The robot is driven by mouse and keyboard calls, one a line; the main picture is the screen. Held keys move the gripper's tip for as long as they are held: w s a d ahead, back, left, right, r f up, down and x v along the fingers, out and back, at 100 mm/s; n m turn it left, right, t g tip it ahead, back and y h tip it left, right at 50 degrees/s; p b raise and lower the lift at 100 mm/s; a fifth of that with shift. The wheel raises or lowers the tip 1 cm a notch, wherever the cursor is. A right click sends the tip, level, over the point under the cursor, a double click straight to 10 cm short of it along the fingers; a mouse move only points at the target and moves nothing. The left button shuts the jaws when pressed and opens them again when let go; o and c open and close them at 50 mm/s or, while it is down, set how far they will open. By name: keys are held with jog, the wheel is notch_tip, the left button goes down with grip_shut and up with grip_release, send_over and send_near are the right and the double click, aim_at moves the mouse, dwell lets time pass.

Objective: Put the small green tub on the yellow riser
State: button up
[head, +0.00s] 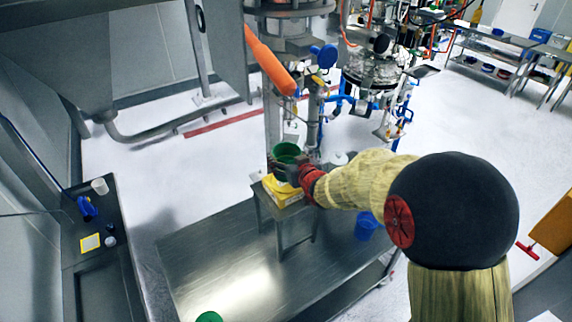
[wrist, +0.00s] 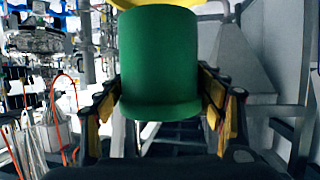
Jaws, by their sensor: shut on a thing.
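The small green tub (head: 286,149) is held by my gripper (head: 290,170) directly above the yellow riser (head: 281,193) in the head view. The gripper covers the tub's lower part, so I cannot tell whether the tub touches the riser. In the wrist view the tub (wrist: 158,62) fills the space between the two fingers of my gripper (wrist: 160,108), which are shut on its sides. A yellow edge (wrist: 160,3), seemingly the riser, shows at the top of that view against the tub's end.
The riser sits on a small metal stand (head: 292,228) on a steel platform (head: 215,265). A blue bucket (head: 366,226) stands to the right. Another green object (head: 209,317) is at the bottom edge. A side bench (head: 95,270) at left holds small items. An orange cylinder (head: 270,62) hangs above.

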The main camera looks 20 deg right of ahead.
jog(key=shift+w+f, duration=0.25)
jog(key=shift+f, duration=1.6)
jog(key=shift+f, duration=0.2)
jog(key=o, duration=1.2)
jog(key=shift+r, duration=0.15)
